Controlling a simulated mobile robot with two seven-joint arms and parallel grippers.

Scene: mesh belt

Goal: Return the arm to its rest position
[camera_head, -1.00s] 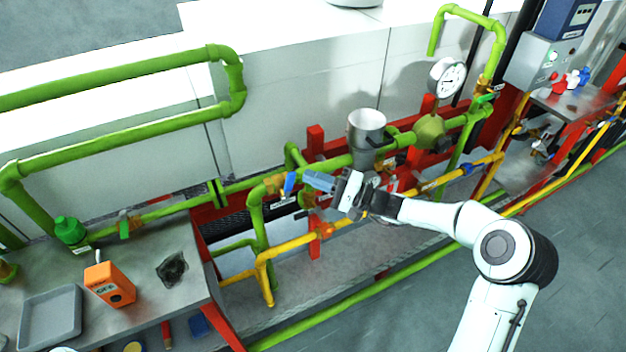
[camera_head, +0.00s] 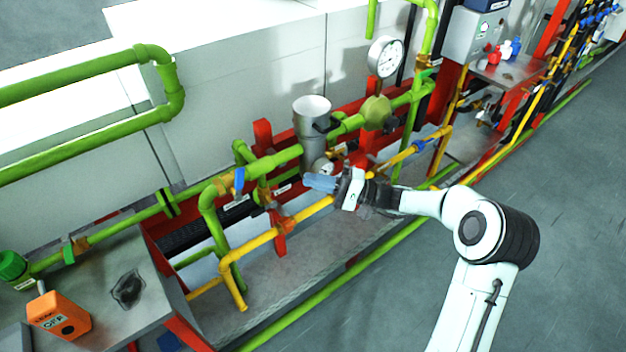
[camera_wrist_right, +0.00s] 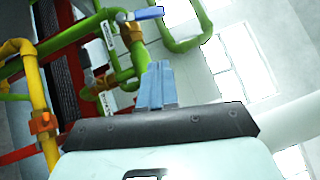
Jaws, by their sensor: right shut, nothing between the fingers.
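My right arm reaches in from the lower right of the head view. Its right gripper (camera_head: 321,183) is shut and empty, with the blue fingers together, in front of the pipework. The shut fingers also show in the right wrist view (camera_wrist_right: 157,88), pointing up the picture. A blue valve handle (camera_head: 239,180) on the green pipe stands to the left of the fingers, apart from them. It shows in the right wrist view too (camera_wrist_right: 148,13), beyond the fingertips. My left gripper is not in view.
Yellow pipe (camera_head: 262,239) and green pipes (camera_head: 284,157) run close around the gripper. A metal cup-like vessel (camera_head: 312,108) and a gauge (camera_head: 385,57) stand behind it. An orange box (camera_head: 61,316) sits on the left bench. The grey floor (camera_head: 575,215) at right is open.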

